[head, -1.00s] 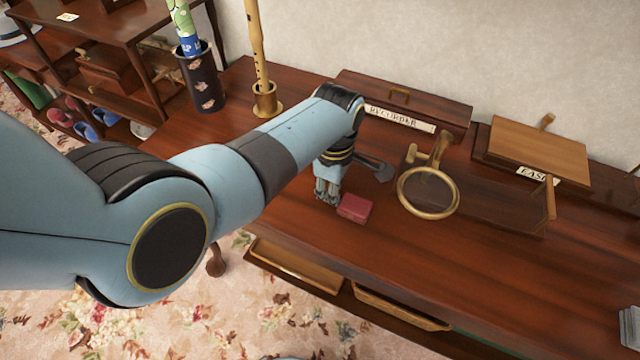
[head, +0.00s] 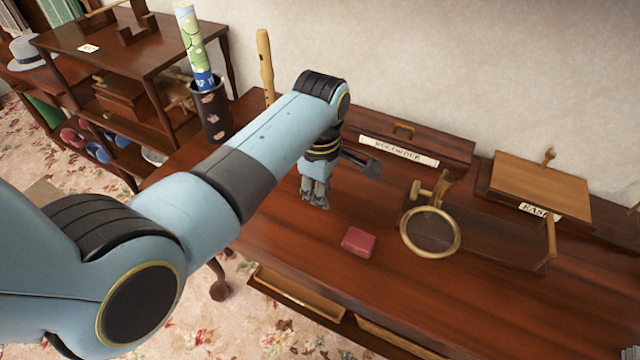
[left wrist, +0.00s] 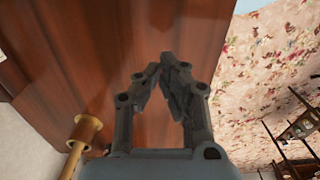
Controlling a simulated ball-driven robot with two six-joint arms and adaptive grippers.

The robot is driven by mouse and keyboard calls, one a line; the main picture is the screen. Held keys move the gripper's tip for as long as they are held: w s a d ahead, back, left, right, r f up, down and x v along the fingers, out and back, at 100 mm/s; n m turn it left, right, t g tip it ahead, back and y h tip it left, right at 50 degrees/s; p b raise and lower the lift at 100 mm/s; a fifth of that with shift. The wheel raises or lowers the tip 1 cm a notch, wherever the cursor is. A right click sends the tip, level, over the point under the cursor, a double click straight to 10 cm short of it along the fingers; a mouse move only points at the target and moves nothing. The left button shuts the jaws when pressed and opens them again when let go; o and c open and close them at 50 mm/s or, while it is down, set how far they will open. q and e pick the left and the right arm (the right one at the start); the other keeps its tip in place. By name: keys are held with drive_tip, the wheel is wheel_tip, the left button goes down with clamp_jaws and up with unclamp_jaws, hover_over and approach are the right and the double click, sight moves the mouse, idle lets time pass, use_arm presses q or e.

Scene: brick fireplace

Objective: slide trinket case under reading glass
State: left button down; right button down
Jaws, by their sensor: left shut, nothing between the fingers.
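The trinket case is a small red box (head: 359,241) lying on the dark wooden table, in front of and left of the reading glass. The reading glass (head: 430,231) has a round brass rim on a brass stand; its ring hangs over the table to the right of the case, and the two are apart. My left gripper (head: 316,203) is shut and empty, pointing down, left of the case and clear of it. In the left wrist view the shut fingertips (left wrist: 160,68) show with nothing between them; neither case nor glass shows there. My right gripper is out of view.
A box labelled as recorder (head: 400,150) stands at the back. A wooden easel box (head: 540,185) is at the right. A recorder (head: 265,60) and a dark vase (head: 211,110) stand at the left. The table front is clear.

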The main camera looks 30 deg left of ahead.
sight(332, 236)
use_arm(q)
drive_tip(key=f+n+b, duration=0.2)
drive_tip(key=n, duration=1)
drive_tip(key=f+n+b, duration=0.2)
drive_tip(key=f+n, duration=0.1)
drive_tip(key=n, duration=0.9)
drive_tip(key=f+n+b, duration=0.2)
drive_tip(key=f+n, duration=0.1)
drive_tip(key=n, duration=0.8)
drive_tip(key=shift+s+a+f+n, duration=0.15)
drive_tip(key=shift+s+a+n, duration=0.15)
drive_tip(key=shift+n, duration=0.1)
drive_tip(key=d, duration=0.3)
drive_tip(key=shift+f, duration=0.3)
drive_tip(key=shift+s+d, duration=0.1)
drive_tip(key=shift+d, duration=0.4)
